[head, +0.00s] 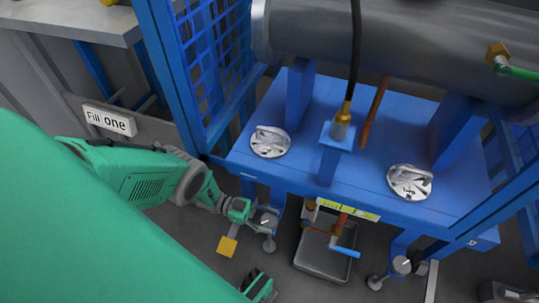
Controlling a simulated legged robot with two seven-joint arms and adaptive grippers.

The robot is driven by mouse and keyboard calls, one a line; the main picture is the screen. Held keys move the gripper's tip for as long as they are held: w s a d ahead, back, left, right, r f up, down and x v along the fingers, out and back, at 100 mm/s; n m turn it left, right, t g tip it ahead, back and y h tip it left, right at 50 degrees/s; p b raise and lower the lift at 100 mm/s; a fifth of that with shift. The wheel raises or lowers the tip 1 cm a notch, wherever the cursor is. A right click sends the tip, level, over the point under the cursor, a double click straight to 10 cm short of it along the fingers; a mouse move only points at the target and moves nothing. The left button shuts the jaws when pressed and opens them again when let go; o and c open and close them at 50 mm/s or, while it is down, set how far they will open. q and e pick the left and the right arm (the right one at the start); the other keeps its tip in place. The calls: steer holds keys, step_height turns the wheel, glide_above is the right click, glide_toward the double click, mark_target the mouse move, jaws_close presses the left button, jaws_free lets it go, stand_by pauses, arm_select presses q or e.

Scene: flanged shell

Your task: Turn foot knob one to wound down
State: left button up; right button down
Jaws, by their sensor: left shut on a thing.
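My left gripper (250,212) reaches in from the left, below the front left corner of the blue frame (300,176). It is shut on the grey foot knob (266,221) at that corner's leg. The gripper partly hides the knob, and its turned position is too small to read. A round foot pad (269,245) shows below the knob, near the floor. A second foot knob (402,265) and its round pad (376,283) are at the front right leg. No number shows on either knob.
A yellow tag (228,246) is just below my left gripper. A grey tray (322,262) and a blue-handled valve (343,250) are under the frame. A "Fill one" sign (109,121) is at left. Blue mesh (212,62) rises above the gripper.

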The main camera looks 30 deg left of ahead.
arm_select(q)
steer(key=shift+a, duration=0.1)
steer(key=o, duration=1.2)
steer(key=shift+t, duration=0.3)
